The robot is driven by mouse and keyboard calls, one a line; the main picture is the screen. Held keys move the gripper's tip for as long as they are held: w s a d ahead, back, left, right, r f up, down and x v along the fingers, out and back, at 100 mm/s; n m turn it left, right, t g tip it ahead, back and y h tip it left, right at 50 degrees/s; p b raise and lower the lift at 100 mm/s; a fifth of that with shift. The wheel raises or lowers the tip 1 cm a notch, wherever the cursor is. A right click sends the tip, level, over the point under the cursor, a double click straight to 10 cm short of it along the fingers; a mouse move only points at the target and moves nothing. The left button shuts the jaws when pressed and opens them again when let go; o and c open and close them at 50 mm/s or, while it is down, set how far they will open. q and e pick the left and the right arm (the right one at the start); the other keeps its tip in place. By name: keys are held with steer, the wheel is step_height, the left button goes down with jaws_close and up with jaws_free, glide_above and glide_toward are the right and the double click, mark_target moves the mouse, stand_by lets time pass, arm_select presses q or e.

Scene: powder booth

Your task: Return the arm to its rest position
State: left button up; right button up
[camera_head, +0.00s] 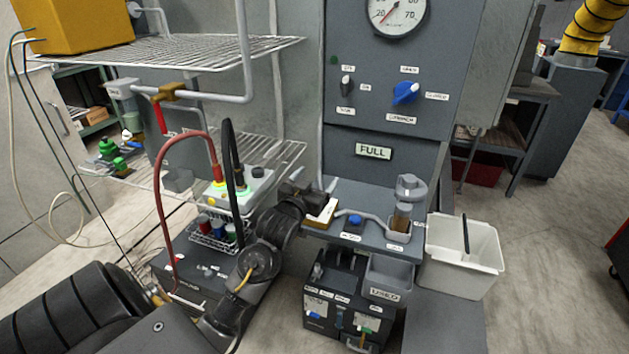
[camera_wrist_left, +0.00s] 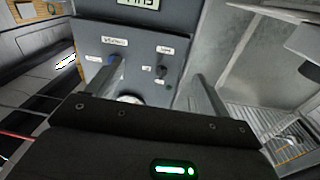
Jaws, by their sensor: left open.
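My left arm comes in from the lower left of the head view and bends up toward the panel. My left gripper (camera_head: 308,190) is in front of the grey cabinet, beside the left end of its shelf. In the left wrist view its two fingers (camera_wrist_left: 158,85) are spread apart with nothing between them. Beyond them the cabinet panel (camera_wrist_left: 138,48) appears upside down, with a dark knob and a blue knob partly behind a finger. My right gripper is not in view.
The cabinet carries a gauge (camera_head: 397,12), a blue knob (camera_head: 405,93) and a FULL sign (camera_head: 373,151). A white bin (camera_head: 462,262) stands at right. Wire shelves (camera_head: 190,52), a red hose (camera_head: 160,200) and a button box (camera_head: 245,188) crowd the left. Open floor lies right.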

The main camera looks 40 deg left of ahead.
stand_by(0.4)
arm_select(q)
steer(key=s+d+f+m+g+h, duration=0.1)
steer(key=s+d+f+g+h, duration=0.15)
steer(key=s+d+f, duration=0.45)
steer(key=s+d+f+m+g+h, duration=0.15)
steer(key=s+f+g, duration=0.25)
steer(key=f, duration=0.6)
steer(key=s+d+f+m+g, duration=0.1)
steer(key=s+d+f+g, duration=0.2)
steer(key=s, duration=0.4)
steer(key=s+d+f+g+h, duration=0.1)
steer(key=s+d+f+g, duration=0.2)
steer(key=s, duration=0.4)
steer(key=s+d+f+m+g, duration=0.1)
steer(key=s+d+f+g, duration=0.2)
steer(key=s, duration=0.4)
step_height(320, 180, down, 24)
steer(key=s+d+f, duration=0.1)
steer(key=s, duration=0.1)
steer(key=s+a+f+g, duration=0.1)
steer(key=s+a+f, duration=0.2)
steer(key=s+f, duration=1.3)
steer(key=shift+s+f, duration=0.15)
steer(key=shift+f, duration=0.05)
